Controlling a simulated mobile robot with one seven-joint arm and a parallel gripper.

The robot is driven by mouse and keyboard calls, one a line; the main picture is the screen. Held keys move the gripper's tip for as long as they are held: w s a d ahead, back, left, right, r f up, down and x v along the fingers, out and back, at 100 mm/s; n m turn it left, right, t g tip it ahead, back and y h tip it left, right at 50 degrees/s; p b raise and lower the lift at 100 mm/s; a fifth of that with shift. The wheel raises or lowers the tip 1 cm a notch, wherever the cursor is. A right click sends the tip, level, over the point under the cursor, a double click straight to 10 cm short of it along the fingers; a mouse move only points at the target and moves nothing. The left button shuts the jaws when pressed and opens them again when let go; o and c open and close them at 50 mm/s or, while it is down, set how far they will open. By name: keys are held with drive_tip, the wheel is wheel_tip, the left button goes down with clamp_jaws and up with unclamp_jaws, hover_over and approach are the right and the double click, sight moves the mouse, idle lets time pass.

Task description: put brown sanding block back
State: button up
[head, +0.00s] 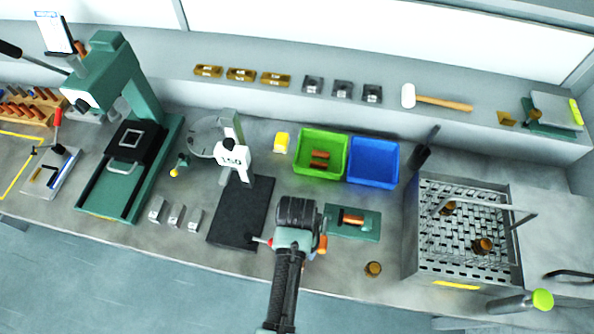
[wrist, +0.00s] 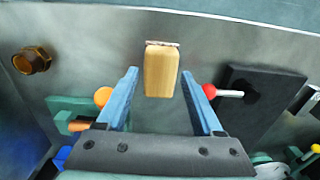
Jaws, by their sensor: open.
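A tan-brown block (wrist: 161,70), which I take to be the brown sanding block, is in the wrist view with a thin pinkish-brown layer along its far end. My gripper (wrist: 160,88) is open, with one blue finger on each side of the block's near end. Gaps show between the fingers and the block, and most of the block lies beyond the fingertips. In the head view my arm covers this spot, so block and fingertips are hidden there. I cannot tell which place belongs to the block.
Behind are a green bin (head: 309,171) holding brown pieces and a blue bin (head: 373,162). A mesh basket (head: 425,235) stands further right.

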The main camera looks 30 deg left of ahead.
wheel_tip(320, 180, up, 10)
drive_tip(key=shift+b, duration=0.35)
drive_tip(key=w+d+r+m+t+y, duration=0.1)
drive_tip(key=w+r+t, duration=0.5)
drive_tip(key=w+r, duration=0.6)
drive_tip(key=w+d+r+m+t+y, duration=0.1)
drive_tip(key=w+r+t, duration=0.6)
drive_tip(key=r, duration=0.9)
drive_tip(key=s+d+r+t, duration=0.2)
drive_tip(key=d+r+t, duration=0.15)
drive_tip(key=r, duration=0.85)
drive_tip(key=s+d+r+t, duration=0.15)
drive_tip(key=r+t, duration=0.35)
drive_tip(key=r, duration=0.7)
drive_tip(key=s+d+r+t+h, duration=0.1)
drive_tip(key=s+d+r+t, duration=0.1)
drive_tip(key=s+r, duration=0.3)
drive_tip(key=s+d+r+m+t+h, duration=0.1)
drive_tip(key=s+r+t, duration=0.3)
drive_tip(key=r, duration=0.4)
drive_tip(key=shift+s+d, duration=0.5)
drive_tip(key=shift+d, duration=0.1)
